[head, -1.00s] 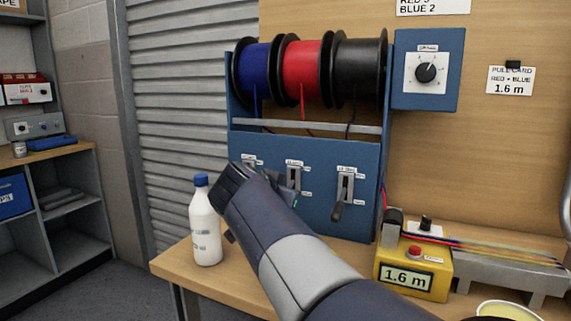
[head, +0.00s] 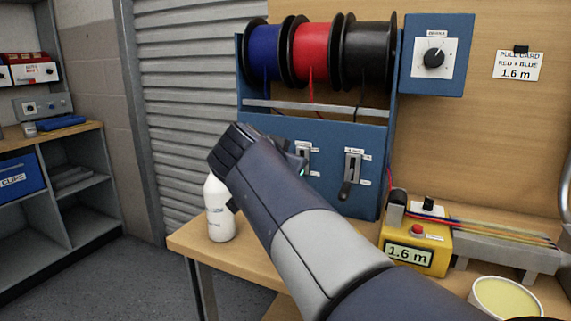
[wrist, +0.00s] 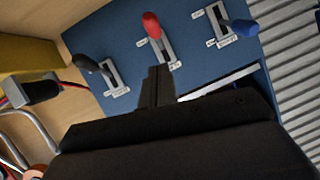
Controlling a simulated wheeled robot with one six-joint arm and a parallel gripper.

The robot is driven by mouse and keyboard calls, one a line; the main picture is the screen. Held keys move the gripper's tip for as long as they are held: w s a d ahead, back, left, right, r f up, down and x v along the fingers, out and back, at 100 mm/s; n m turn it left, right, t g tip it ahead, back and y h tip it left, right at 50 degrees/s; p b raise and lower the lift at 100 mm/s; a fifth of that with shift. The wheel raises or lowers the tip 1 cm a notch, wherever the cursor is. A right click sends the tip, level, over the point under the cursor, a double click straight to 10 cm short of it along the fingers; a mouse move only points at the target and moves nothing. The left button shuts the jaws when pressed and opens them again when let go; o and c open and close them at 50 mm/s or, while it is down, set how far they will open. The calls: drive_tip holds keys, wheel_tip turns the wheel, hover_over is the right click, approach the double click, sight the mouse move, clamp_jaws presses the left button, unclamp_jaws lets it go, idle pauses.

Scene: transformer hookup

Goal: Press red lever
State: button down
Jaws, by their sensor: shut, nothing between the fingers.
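The red lever (wrist: 152,26) is the middle of three levers on the blue panel (head: 337,197). In the wrist view its red knob lies just beyond the tip of my gripper (wrist: 158,72). My gripper is shut and empty, and I cannot tell whether it touches the lever. The blue lever (wrist: 243,26) is to its right and the black lever (wrist: 88,63) to its left in that view.
Blue, red and black wire spools (head: 313,52) sit above the panel. A white bottle (head: 220,212) stands on the bench close to my arm. A yellow meter (head: 412,249) reading 1.6 m and a pale yellow bowl (head: 504,297) are to the right. A card (head: 517,66) reads red + blue, 1.6 m.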

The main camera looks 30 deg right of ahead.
drive_tip(key=v, duration=0.6)
drive_tip(key=shift+s+a+f+p, duration=0.2)
drive_tip(key=shift+s+a+p, duration=0.05)
drive_tip(key=shift+s+p, duration=0.1)
drive_tip(key=shift+w, duration=0.1)
drive_tip(key=w+d+f+y+p, duration=0.1)
drive_tip(key=w+d+f+p, duration=0.1)
drive_tip(key=w+d+p, duration=0.4)
drive_tip(key=shift+w+d+f+g, duration=0.2)
drive_tip(key=shift+w+d+g, duration=0.25)
drive_tip(key=shift+w, duration=0.7)
drive_tip(key=p, duration=0.4)
drive_tip(key=shift+w+d+g+y, duration=0.2)
drive_tip(key=shift+w+g+y, duration=0.1)
drive_tip(key=shift+g+y, duration=0.1)
drive_tip(key=y+p, duration=0.1)
drive_tip(key=p, duration=0.4)
drive_tip(key=d+r+g+p, duration=0.1)
drive_tip(key=p, duration=0.5)
drive_tip(key=shift+w+g+y, duration=0.2)
drive_tip(key=shift+g+y, duration=0.05)
drive_tip(key=shift+y, duration=0.15)
drive_tip(key=shift+d+p, duration=0.1)
drive_tip(key=shift+p, duration=0.7)
drive_tip(key=shift+f+b, duration=0.3)
drive_tip(key=shift+b, duration=0.35)
